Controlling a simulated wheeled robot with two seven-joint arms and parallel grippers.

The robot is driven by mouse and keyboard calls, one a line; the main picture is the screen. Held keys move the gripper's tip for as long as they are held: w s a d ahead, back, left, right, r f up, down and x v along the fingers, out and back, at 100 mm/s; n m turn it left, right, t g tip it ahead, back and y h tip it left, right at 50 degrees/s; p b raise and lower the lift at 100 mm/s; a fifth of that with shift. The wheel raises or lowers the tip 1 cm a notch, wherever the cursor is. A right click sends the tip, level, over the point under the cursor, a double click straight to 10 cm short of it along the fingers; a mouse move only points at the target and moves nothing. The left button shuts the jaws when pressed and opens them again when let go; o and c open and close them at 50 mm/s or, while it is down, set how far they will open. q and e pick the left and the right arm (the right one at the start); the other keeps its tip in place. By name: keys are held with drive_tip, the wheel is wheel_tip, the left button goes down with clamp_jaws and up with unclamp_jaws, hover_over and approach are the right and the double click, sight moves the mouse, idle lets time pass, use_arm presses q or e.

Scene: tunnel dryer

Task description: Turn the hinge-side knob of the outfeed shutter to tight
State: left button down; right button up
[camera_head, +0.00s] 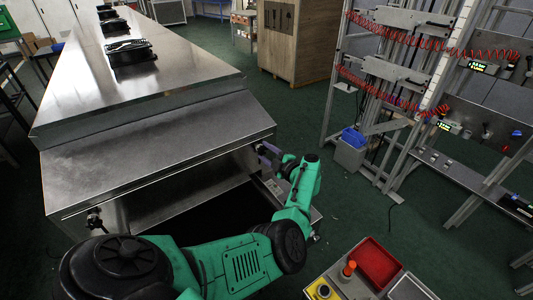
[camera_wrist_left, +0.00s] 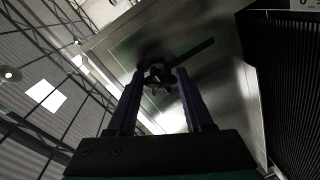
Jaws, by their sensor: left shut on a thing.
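The outfeed shutter (camera_head: 155,155) is a brushed-metal flap sloping down from the end of the long steel dryer. One dark knob (camera_head: 95,218) sits at its left end and is free. My left gripper (camera_head: 263,150) is at the right end of the shutter. In the left wrist view, my left gripper (camera_wrist_left: 160,82) is shut on a dark knob (camera_wrist_left: 157,72) with its two fingers on either side. A dark bar (camera_wrist_left: 195,52) extends to the upper right from behind that knob. The fingers mostly hide this knob in the head view. My right gripper is out of view.
The opening below the shutter is dark. A control box with an orange-red button (camera_head: 348,268) and a red tray (camera_head: 375,262) stands at the lower right. A wooden crate (camera_head: 295,42) and a metal rack (camera_head: 400,75) stand beyond. Green floor between them is clear.

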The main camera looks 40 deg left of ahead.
use_arm(q)
drive_tip(key=shift+s+f, duration=0.2)
drive_tip(key=shift+f, duration=0.15)
drive_tip(key=c, duration=0.7)
unclamp_jaws()
drive_tip(key=o, duration=0.3)
drive_tip(key=shift+o, duration=0.2)
drive_tip(key=shift+a+r, duration=0.1)
drive_tip(key=shift+a, duration=0.05)
drive_tip(key=shift+w+r, duration=0.1)
